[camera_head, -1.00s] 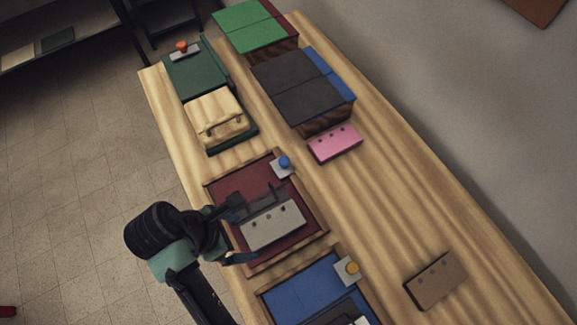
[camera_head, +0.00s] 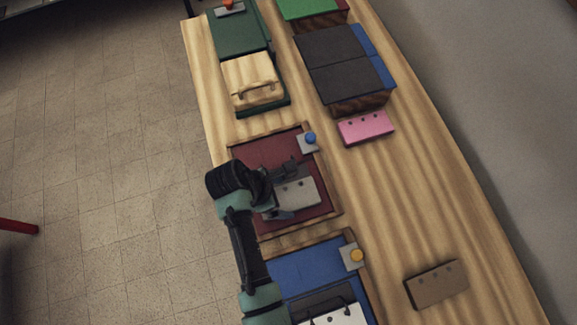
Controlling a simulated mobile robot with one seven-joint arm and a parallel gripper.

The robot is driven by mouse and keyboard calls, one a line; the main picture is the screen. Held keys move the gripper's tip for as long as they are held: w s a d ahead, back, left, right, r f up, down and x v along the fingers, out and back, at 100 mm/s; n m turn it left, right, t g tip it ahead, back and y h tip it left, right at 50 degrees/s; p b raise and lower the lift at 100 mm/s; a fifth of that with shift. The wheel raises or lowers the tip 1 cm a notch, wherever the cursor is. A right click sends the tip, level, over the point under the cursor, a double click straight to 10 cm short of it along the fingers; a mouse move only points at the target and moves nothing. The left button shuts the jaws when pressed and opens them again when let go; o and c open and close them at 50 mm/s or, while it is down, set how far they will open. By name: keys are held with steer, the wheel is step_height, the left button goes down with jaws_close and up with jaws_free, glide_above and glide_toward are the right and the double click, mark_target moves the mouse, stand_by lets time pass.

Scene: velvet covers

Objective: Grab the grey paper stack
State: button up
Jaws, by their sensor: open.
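The grey paper stack (camera_head: 298,194) has a row of dark holes and lies in the dark red tray (camera_head: 262,152) on the wooden table. My gripper (camera_head: 280,191) is at the left end of the stack, with one finger toward its far side and the other toward its near side. The jaws are open. My gripper and wrist hide the left part of the stack, and I cannot tell whether the fingers touch it.
A blue knob (camera_head: 310,138) sits at the red tray's far right corner.

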mark_target(288, 199)
steer(key=shift+x, duration=1.45)
steer(key=shift+w+r, duration=0.1)
steer(key=c, duration=1.3)
